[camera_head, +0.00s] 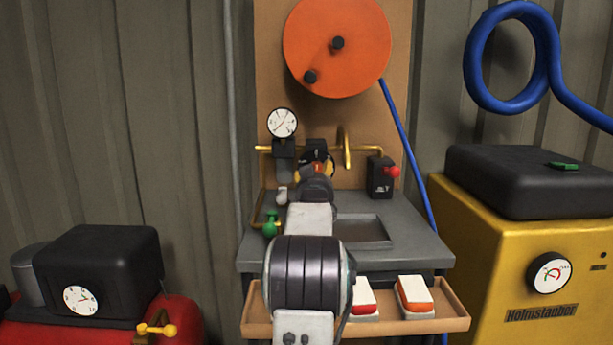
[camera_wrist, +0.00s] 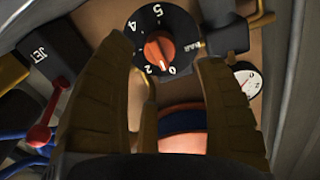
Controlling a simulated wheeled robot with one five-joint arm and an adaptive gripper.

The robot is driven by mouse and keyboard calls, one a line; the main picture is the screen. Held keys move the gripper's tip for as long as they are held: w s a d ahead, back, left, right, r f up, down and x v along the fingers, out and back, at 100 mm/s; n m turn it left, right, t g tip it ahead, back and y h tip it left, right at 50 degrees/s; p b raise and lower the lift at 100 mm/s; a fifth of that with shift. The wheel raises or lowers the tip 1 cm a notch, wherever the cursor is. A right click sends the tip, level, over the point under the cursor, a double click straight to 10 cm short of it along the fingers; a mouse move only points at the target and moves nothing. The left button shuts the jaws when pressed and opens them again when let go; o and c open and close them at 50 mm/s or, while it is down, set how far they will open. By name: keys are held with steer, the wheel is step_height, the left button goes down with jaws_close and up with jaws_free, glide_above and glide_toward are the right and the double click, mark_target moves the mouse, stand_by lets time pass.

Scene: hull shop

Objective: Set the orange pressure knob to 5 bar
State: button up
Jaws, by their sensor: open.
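The orange pressure knob (camera_wrist: 159,47) sits in a black dial ring (camera_wrist: 139,37) with white numbers and "BAR". In the wrist view the 5 is at the ring's top and the 0 at its bottom. A pale line crosses the knob towards the ring's lower part; I cannot read its exact setting. My gripper (camera_wrist: 166,55) is open, its brown fingers on either side below the dial, with no visible contact. In the head view my arm hides most of the knob. The round white gauge (camera_head: 282,122) stands above left; it also shows in the wrist view (camera_wrist: 248,82).
A black "JET" box (camera_wrist: 45,60) with a red lever (camera_wrist: 40,135) is beside the dial. Brass pipes, a green valve (camera_head: 270,224) and a large orange hose reel (camera_head: 350,40) surround the board. A yellow machine (camera_head: 480,275) stands right, a red tank (camera_head: 180,318) left.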

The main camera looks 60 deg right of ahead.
mark_target(317, 170)
steer(key=shift+x, duration=3.3)
steer(key=c, duration=1.2)
